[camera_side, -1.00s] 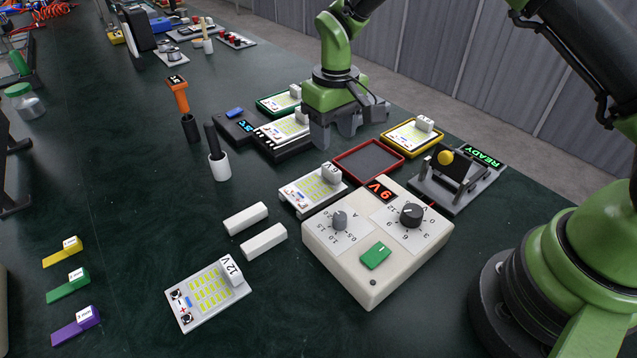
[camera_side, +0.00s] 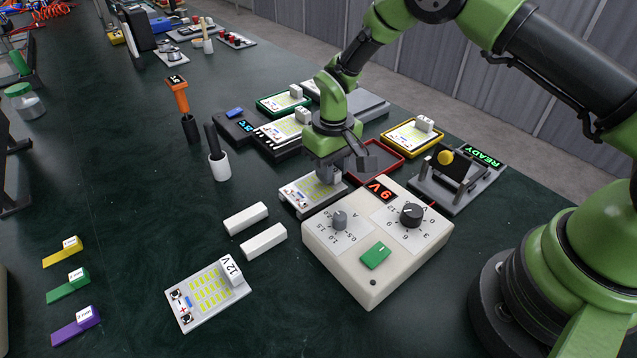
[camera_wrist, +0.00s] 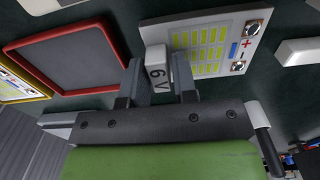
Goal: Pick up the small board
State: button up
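The small board (camera_side: 300,194), white with yellow light cells and a grip block marked 6 V, lies on the bench left of the power supply. In the wrist view the board (camera_wrist: 215,45) shows its cells and plus and minus terminals. My gripper (camera_side: 328,178) is down over its block end and hides the block in the side view. In the wrist view my gripper's fingers (camera_wrist: 158,80) stand on either side of the 6 V block (camera_wrist: 157,60), seemingly with narrow gaps. A similar board marked 12 V (camera_side: 208,297) lies nearer the camera.
The cream power supply (camera_side: 365,262), showing 9 V, stands close to the right of my gripper. An empty red-rimmed tray (camera_side: 394,172) lies behind it. Yellow (camera_side: 413,138) and green (camera_side: 279,104) trays hold boards. Two white bars (camera_side: 262,241) lie at the front left.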

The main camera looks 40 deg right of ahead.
grip_shut()
jog(key=shift+r, duration=0.15)
notch_tip(320, 180, up, 10)
dwell(0.6)
